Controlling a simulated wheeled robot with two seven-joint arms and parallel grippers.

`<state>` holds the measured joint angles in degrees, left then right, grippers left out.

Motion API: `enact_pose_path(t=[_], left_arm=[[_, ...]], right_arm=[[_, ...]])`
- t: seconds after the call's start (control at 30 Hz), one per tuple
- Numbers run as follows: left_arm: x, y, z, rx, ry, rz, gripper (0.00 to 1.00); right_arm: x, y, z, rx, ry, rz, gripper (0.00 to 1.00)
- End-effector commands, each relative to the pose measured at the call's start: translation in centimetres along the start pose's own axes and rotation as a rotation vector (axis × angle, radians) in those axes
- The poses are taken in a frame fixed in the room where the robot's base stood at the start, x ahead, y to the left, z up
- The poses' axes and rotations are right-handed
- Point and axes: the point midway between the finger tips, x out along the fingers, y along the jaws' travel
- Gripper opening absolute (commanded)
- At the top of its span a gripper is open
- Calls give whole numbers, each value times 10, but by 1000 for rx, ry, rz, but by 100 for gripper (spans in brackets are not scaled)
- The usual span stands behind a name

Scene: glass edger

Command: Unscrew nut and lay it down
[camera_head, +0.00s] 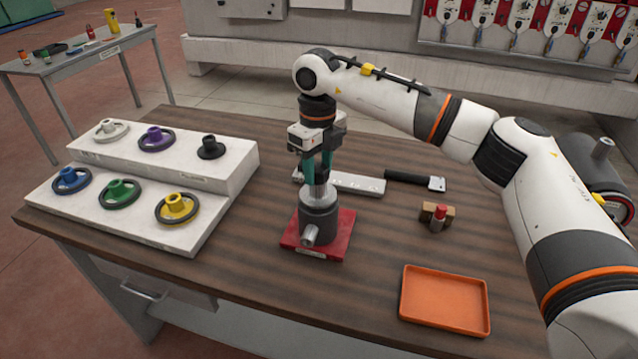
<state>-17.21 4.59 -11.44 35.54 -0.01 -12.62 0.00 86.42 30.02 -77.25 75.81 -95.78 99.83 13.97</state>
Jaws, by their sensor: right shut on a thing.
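My right gripper (318,178) points straight down over a dark grey cylindrical fixture (320,212) on a red base plate (338,243) at the middle of the table. Its teal fingers are shut on a silver threaded-looking part, probably the nut (318,191), at the top of the fixture. The fingers partly hide this part, so I cannot tell whether it is still on its thread. A silver stub sticks out of the fixture's front. My left gripper is not in view.
An orange tray (445,325) lies empty at the front right. A white stepped stand (212,208) with several coloured handwheels fills the left. A metal bar (357,184), a black-handled tool (412,179) and a small block with a red piece (437,216) lie behind and to the right.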

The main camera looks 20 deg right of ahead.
Motion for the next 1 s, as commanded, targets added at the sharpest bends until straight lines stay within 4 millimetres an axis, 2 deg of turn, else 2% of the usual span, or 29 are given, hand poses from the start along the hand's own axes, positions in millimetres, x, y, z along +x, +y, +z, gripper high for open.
enact_pose_path(t=[0.8, 1.0], left_arm=[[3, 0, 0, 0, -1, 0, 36], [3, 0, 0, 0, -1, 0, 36]], right_arm=[[-1, 0, 0, -1366, 0, -1, 12], [-1, 0, 0, -1606, 0, -1, 12]])
